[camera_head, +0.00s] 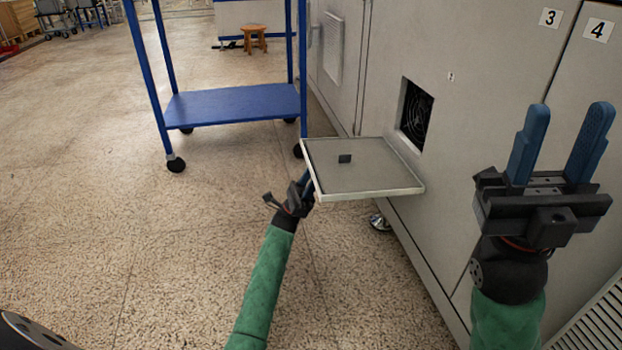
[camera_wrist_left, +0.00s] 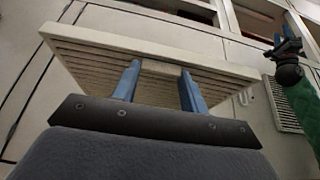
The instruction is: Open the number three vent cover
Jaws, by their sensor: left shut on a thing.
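The vent cover (camera_head: 385,178) is a light grey panel with a small dark block on its upturned face. It juts out roughly flat from the cabinet, its right edge close to the cabinet front below a square opening (camera_head: 415,116) that shows a dark fan. I cannot tell how it is attached. My left gripper (camera_head: 305,184) is shut on the cover's outer left edge. In the left wrist view the slatted side of the cover (camera_wrist_left: 85,50) lies between and beyond the fingers (camera_wrist_left: 160,84). My right gripper (camera_head: 563,130) is open and empty, in front of the cabinet.
The grey cabinet (camera_head: 490,65) carries a number 3 label (camera_head: 550,17) and, on the neighbouring panel, a number 4 label (camera_head: 598,30). Another slatted vent (camera_head: 600,320) is at lower right. A blue cart (camera_head: 235,104) stands behind the left gripper.

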